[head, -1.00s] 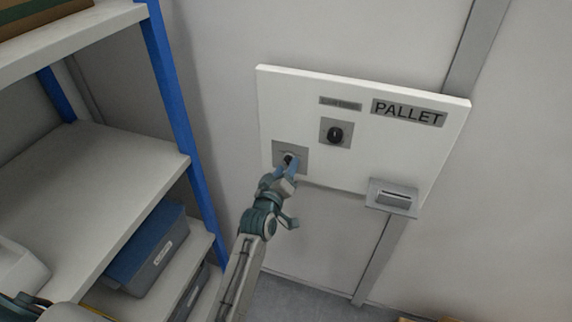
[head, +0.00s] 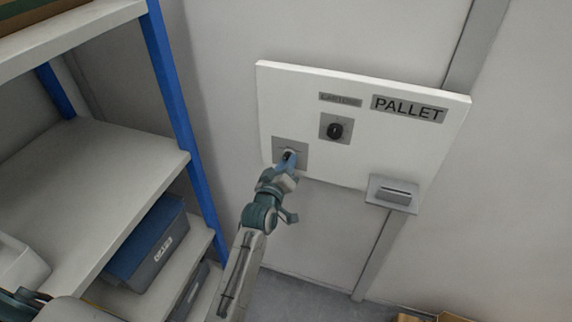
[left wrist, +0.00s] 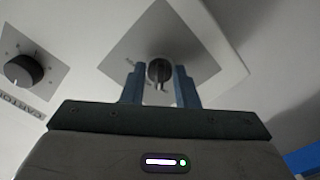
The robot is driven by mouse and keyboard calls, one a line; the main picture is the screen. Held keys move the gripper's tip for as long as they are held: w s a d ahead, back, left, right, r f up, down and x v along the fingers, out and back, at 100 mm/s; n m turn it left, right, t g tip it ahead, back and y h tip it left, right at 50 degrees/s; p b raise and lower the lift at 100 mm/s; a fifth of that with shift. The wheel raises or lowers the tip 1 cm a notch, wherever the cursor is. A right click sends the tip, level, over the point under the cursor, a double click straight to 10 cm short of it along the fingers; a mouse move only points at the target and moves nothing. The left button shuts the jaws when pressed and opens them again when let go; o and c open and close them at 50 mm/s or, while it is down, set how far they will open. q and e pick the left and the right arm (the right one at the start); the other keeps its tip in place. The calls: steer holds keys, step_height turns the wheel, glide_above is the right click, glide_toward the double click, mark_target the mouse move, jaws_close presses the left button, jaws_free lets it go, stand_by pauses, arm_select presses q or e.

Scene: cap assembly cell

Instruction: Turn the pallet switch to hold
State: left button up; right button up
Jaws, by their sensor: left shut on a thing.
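A white wall panel (head: 400,152) carries a large PALLET label (head: 407,109) at its upper right. A dark round switch knob (left wrist: 159,68) sits on a square grey plate (head: 304,152) at the panel's lower left. My left gripper (head: 288,157) is shut on this knob, its blue fingers on either side of it in the left wrist view (left wrist: 159,80). A light pointer on the knob shows between the fingers, directed down in that view. The fingers hide most of the knob in the head view. My right gripper is not in view.
A second black knob (head: 335,130) on its own plate sits up and right, beside a small carton label (head: 340,100). A grey slotted box (head: 392,193) is at the panel's lower right. A blue-posted shelf (head: 180,110) with a blue-grey bin (head: 150,245) stands left.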

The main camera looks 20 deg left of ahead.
arm_select(q)
steer(key=shift+a+f+m+b, duration=0.1)
steer(key=shift+m+b, duration=0.25)
steer(key=shift+m, duration=1.6)
steer(key=shift+a+f+m+b, duration=0.1)
steer(key=shift+m+b, duration=0.25)
steer(key=shift+m, duration=1.6)
steer(key=o, duration=1)
steer(key=shift+r, duration=0.1)
steer(key=shift+s, duration=0.1)
